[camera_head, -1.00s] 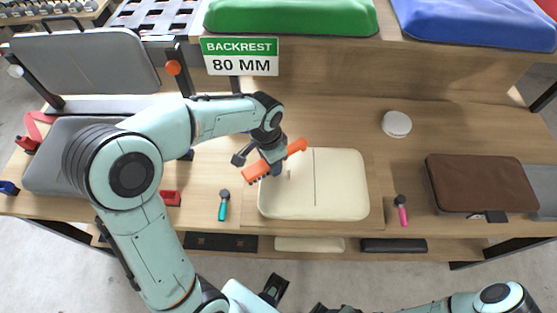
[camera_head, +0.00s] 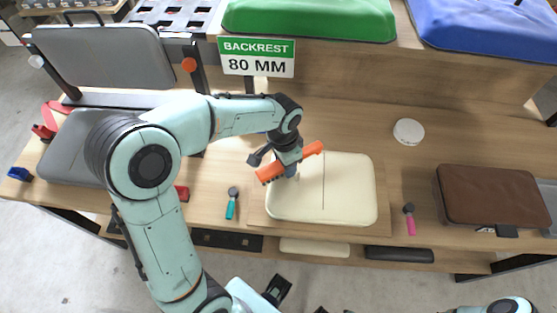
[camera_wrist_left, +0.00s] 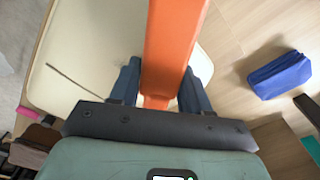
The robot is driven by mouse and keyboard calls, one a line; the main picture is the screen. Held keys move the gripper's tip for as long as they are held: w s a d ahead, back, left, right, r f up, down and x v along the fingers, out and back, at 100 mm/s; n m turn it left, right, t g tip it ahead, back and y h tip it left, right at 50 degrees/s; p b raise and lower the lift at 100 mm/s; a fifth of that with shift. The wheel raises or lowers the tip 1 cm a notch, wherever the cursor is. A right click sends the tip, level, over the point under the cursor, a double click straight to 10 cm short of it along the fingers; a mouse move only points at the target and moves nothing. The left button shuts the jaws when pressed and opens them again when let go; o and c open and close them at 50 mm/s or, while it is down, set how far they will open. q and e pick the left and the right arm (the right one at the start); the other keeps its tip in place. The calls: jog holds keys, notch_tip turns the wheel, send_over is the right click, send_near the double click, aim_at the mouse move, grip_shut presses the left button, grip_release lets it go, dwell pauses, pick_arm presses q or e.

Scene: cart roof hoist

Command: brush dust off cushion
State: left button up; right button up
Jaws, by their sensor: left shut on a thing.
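A cream cushion (camera_head: 350,190) with a dark seam across it lies flat on a wooden board on the bench. My left gripper (camera_head: 291,170) is shut on an orange brush (camera_head: 312,150), above the cushion's back left corner. In the left wrist view, the brush (camera_wrist_left: 172,45) sits between the two blue fingers (camera_wrist_left: 155,88), with the cushion (camera_wrist_left: 85,45) beneath and to the left. I cannot tell whether the bristles touch it, and I make out no dust. My right gripper is not clearly in view.
A teal-handled tool (camera_head: 232,205) and a pink-handled tool (camera_head: 409,218) flank the cushion. A brown cushion (camera_head: 490,195) and white disc (camera_head: 408,132) lie right. A grey seat with upright backrest (camera_head: 105,58) stands left. A blue pouch (camera_wrist_left: 280,75) lies near the gripper.

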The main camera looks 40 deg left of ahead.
aim_at(348, 175)
pick_arm(q)
jog(key=shift+w+d+p, duration=0.25)
jog(key=shift+w+d, duration=0.5)
jog(key=shift+d, duration=0.55)
jog(key=shift+w+d+p, duration=0.25)
jog(key=shift+w+d, duration=0.55)
jog(key=shift+d, duration=0.45)
jog(key=shift+w+d+p, duration=0.25)
jog(key=shift+w+d, duration=0.5)
jog(key=shift+d, duration=0.55)
jog(key=shift+w+d+p, duration=0.4)
jog(key=shift+w+d, duration=0.35)
jog(key=shift+d, duration=0.45)
jog(key=shift+w+d+p, duration=0.4)
jog(key=shift+w+d, duration=0.35)
jog(key=shift+d, duration=0.45)
jog(key=shift+w+d+p, duration=0.4)
jog(key=shift+w+d, duration=0.35)
jog(key=shift+d, duration=0.45)
pick_arm(e)
jog(key=shift+w+r, duration=0.4)
jog(key=shift+r, duration=0.4)
jog(key=shift+w+r, duration=0.45)
jog(key=shift+r, duration=0.3)
jog(key=shift+w+r, duration=0.4)
jog(key=shift+r, duration=0.4)
pick_arm(q)
jog(key=shift+r, duration=0.1)
